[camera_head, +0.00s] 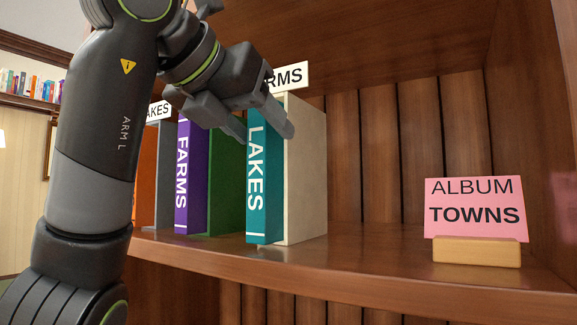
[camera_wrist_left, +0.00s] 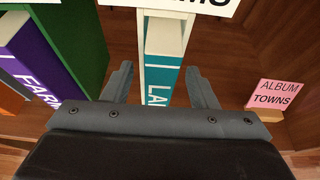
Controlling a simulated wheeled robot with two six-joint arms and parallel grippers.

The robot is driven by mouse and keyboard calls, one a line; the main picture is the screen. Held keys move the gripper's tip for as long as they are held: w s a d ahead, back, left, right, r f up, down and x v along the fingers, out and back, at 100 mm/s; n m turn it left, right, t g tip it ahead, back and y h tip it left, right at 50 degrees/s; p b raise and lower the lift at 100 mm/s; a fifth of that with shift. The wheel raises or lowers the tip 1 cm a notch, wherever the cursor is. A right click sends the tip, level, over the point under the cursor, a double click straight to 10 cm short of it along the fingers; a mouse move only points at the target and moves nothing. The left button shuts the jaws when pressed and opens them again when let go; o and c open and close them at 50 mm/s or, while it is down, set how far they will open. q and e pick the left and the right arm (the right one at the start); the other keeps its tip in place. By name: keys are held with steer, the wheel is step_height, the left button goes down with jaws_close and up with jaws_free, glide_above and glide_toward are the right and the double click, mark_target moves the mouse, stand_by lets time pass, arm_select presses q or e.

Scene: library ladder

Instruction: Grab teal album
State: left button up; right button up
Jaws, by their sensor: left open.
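My right gripper is not in view.
A purple FARMS album (camera_head: 184,180) and a green block (camera_head: 227,180) stand to the left. A pink ALBUM TOWNS card (camera_head: 475,207) stands in a wooden holder at right. Shelf between is clear.

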arm_select(q)
steer(key=shift+c, duration=0.2)
jaws_close()
steer(key=shift+w+a+r, duration=0.1)
steer(key=shift+a+r, duration=0.05)
stand_by(0.4)
